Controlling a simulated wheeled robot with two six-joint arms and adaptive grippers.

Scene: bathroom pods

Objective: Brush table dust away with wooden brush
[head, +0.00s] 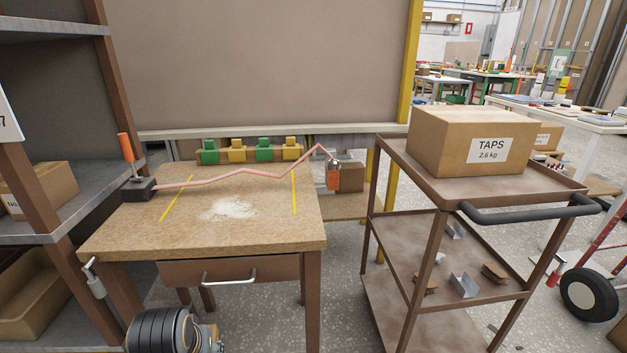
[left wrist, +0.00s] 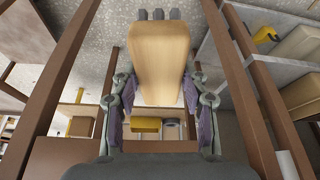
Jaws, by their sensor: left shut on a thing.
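A patch of pale dust (head: 228,209) lies on the middle of the wooden table (head: 285,236), between two yellow lines. In the left wrist view my left gripper (left wrist: 160,88) is shut on the wooden brush (left wrist: 161,58). The brush has a light wooden body, with short grey bristles at its far end. The gripper's fingers lie on both sides of the wood. The brush does not show in the head view, so its height over the table cannot be told. My right gripper is not in view.
A pink cord (head: 240,173) crosses the table's back from a black block (head: 139,189) with an orange-handled tool (head: 126,147) to an orange device (head: 333,178). Green and yellow pieces (head: 264,149) line the back. A trolley (head: 470,188) with a TAPS box (head: 470,140) stands right; shelving (head: 50,232) stands left.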

